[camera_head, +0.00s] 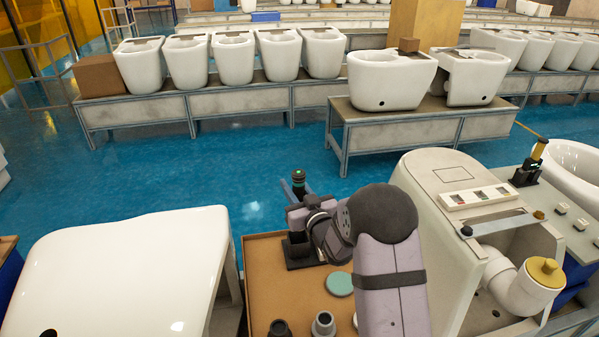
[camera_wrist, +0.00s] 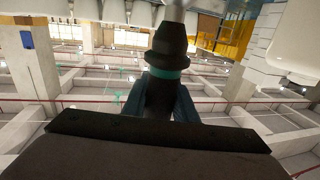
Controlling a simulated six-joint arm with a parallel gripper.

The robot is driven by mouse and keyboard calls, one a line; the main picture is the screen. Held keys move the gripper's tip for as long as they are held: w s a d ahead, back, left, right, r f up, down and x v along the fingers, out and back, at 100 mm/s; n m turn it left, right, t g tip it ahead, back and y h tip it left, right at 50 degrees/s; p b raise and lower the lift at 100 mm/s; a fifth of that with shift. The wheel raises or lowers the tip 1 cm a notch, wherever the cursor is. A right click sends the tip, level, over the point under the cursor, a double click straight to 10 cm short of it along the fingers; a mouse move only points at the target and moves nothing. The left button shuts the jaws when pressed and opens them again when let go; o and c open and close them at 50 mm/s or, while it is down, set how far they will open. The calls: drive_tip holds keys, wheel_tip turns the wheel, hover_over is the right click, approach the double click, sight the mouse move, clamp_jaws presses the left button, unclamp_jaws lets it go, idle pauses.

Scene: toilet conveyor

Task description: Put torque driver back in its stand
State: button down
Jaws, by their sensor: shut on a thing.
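The torque driver (camera_head: 298,178) is dark with a green band, and its upper end shows above my gripper. My gripper (camera_head: 297,190) has blue fingers and is shut on the driver. In the wrist view the driver (camera_wrist: 168,62), with its teal band, stands between the two blue fingers (camera_wrist: 160,103). A black stand (camera_head: 303,252) with a square block sits at the back of the brown table, just below my gripper in the head view. My wrist partly covers it. The driver's lower end is hidden, so I cannot tell its height over the stand.
The brown table (camera_head: 268,275) also holds a green disc (camera_head: 339,284) and two small fittings (camera_head: 323,323). A white ceramic piece (camera_head: 120,270) is at left. A machine (camera_head: 455,185) stands at right, with another black stand (camera_head: 527,174) holding a yellow tool beyond it.

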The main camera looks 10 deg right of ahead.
wheel_tip(320, 180, up, 2)
drive_tip(key=shift+w+a+r, duration=0.1)
drive_tip(key=shift+r, duration=0.1)
drive_tip(key=shift+f+b, duration=0.1)
drive_tip(key=shift+b, duration=0.2)
wheel_tip(320, 180, down, 4)
drive_tip(key=b, duration=0.3)
drive_tip(key=shift+b, duration=0.3)
drive_tip(key=shift+f+b, duration=0.1)
drive_tip(key=shift+b, duration=0.35)
idle(1.3)
drive_tip(key=shift+f, duration=0.2)
wheel_tip(320, 180, down, 8)
drive_tip(key=b, duration=0.7)
drive_tip(key=shift+r, duration=0.25)
idle(1.2)
